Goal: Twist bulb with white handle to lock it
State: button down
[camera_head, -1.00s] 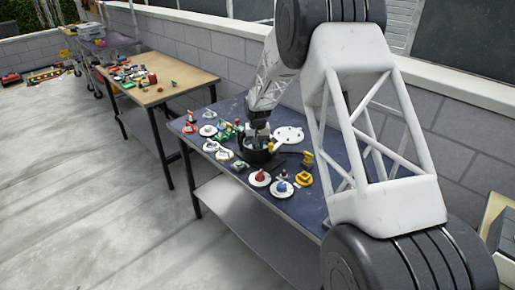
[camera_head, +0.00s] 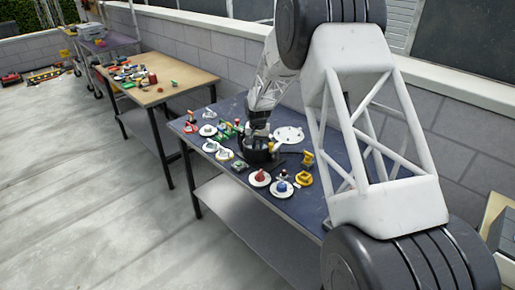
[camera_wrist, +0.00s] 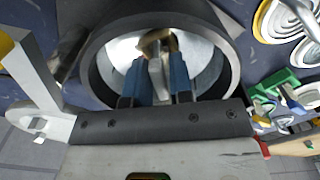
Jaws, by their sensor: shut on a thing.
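My gripper (camera_wrist: 156,85) has two blue-padded fingers reaching down into a black round housing (camera_wrist: 232,68) with a pale inner wall. The fingers are shut on the whitish handle of the bulb (camera_wrist: 157,70), which stands between them inside the housing. A brass-coloured part (camera_wrist: 158,40) shows just beyond the fingertips. The bulb's lower part is hidden, so I cannot tell how far it is turned. In the head view, my gripper (camera_head: 258,135) is over the black housing (camera_head: 252,156) on the blue table; the fingertips are too small to make out there.
A white piece with a yellow end (camera_wrist: 40,92) is beside my gripper in the wrist view. Round white plates with coloured parts (camera_head: 260,178), a yellow part (camera_head: 303,180) and a larger white disc (camera_head: 289,135) surround the housing on the blue table (camera_head: 325,160). A wooden-topped table (camera_head: 185,80) stands behind left.

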jog(key=shift+m, duration=2.3)
jog(key=c, duration=1.1)
grip_release()
jog(key=shift+r, duration=0.15)
